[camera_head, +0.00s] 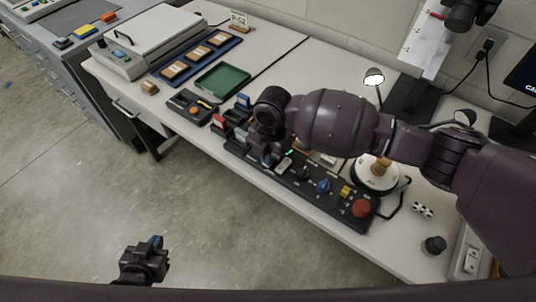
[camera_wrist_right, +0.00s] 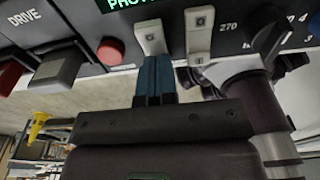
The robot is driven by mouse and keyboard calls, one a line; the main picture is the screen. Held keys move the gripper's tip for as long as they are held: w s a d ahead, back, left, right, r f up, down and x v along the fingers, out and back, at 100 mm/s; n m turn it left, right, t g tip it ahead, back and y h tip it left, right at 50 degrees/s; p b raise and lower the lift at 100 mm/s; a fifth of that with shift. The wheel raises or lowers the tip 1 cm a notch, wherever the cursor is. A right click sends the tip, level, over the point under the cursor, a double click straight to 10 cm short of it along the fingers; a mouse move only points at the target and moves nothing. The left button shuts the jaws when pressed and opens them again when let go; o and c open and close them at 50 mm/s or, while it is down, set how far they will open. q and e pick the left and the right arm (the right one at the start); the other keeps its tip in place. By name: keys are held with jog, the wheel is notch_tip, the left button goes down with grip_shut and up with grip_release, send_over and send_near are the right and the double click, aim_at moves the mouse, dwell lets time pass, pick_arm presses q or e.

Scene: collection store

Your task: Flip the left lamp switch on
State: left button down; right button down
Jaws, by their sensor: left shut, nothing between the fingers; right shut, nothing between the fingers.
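The control panel (camera_head: 300,183) lies along the front of the bench. In the right wrist view, two white rocker switches sit side by side under a green display; the left one (camera_wrist_right: 151,36) is straight above my fingertips, the right one (camera_wrist_right: 199,33) is beside it. My right gripper (camera_wrist_right: 155,62) is shut and empty, its blue fingertips at the lower edge of the left rocker, seemingly touching it. In the head view my right arm partly hides the panel. My left gripper (camera_head: 152,246) is shut and empty, over the floor. One lamp (camera_head: 374,76) has a bright white head.
A red button (camera_wrist_right: 110,51) and grey lever (camera_wrist_right: 58,68) lie left of the rockers, and a black knob (camera_wrist_right: 268,33) lies right. A second lamp (camera_head: 465,117) stands at the right. A green tray (camera_head: 223,79) lies farther left on the bench.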

jog(key=shift+w+d+r, duration=0.3)
jog(key=shift+w+d, duration=0.05)
jog(key=shift+w, duration=0.15)
jog(key=shift+r+p, duration=0.45)
jog(key=shift+r, duration=0.1)
jog(key=r+p, duration=0.2)
jog(key=r, duration=0.1)
jog(key=shift+s+a, duration=0.15)
jog(key=shift+s, duration=0.05)
notch_tip(320, 180, up, 10)
jog(key=s+p, duration=0.1)
jog(key=shift+a+f, duration=0.15)
jog(key=shift+a, duration=0.25)
jog(key=shift+s, duration=0.1)
